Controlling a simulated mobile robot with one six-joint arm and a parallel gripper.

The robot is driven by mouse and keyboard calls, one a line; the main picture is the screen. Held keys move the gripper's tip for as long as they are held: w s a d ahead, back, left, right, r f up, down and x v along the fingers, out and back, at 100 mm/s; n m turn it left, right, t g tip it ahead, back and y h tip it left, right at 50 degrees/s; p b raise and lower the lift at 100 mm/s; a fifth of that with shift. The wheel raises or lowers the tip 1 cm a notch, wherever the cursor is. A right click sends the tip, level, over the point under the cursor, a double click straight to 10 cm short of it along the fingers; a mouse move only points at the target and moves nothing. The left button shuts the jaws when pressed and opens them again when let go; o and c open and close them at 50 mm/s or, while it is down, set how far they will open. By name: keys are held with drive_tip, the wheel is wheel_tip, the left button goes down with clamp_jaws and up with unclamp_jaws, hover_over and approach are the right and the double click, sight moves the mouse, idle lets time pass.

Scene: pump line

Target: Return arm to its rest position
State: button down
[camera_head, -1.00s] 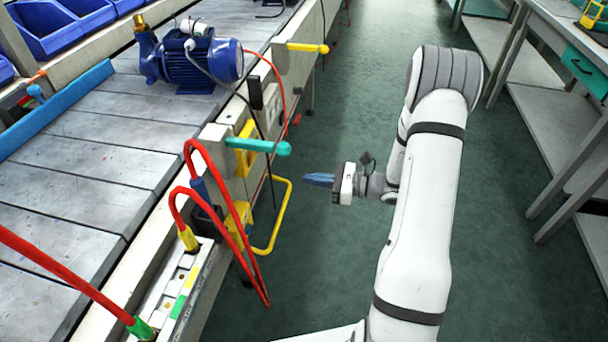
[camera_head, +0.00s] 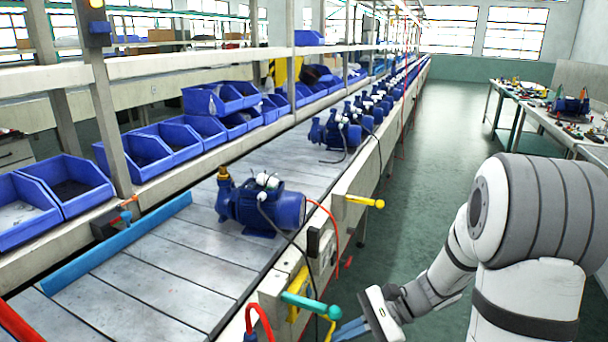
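My gripper (camera_head: 352,328) is at the bottom of the head view, to the right of the conveyor's edge. Its blue fingers point left, close to the turquoise handle (camera_head: 310,304) in the picture. The fingertips are small and partly overlapped, so I cannot tell whether they are open or shut. No object shows in them. My white arm is bent and fills the lower right of the view.
A blue pump (camera_head: 262,205) stands on the grey conveyor (camera_head: 160,262), with several more pumps behind it. Blue bins (camera_head: 140,155) line the left. A yellow handle (camera_head: 364,201) sticks out from the conveyor side. A workbench (camera_head: 540,118) stands at the right. The green aisle floor (camera_head: 440,135) is clear.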

drive_tip(key=s+d+r+n+t+h+p, duration=0.1)
drive_tip(key=s+d+r+n+h+p, duration=0.1)
drive_tip(key=r, duration=0.5)
drive_tip(key=s+d+r+n+t+h+p, duration=0.1)
drive_tip(key=s+d+r+n+h+p, duration=0.1)
drive_tip(key=s+r+n+h+p, duration=0.3)
drive_tip(key=s+d+r+n+t+h+p, duration=0.1)
drive_tip(key=s+r+n+h+p, duration=0.3)
drive_tip(key=r, duration=0.7)
drive_tip(key=shift+d+n+t+h+p, duration=0.35)
drive_tip(key=shift+d+n+p, duration=0.45)
drive_tip(key=shift+p, duration=0.5)
drive_tip(key=shift+r, duration=0.1)
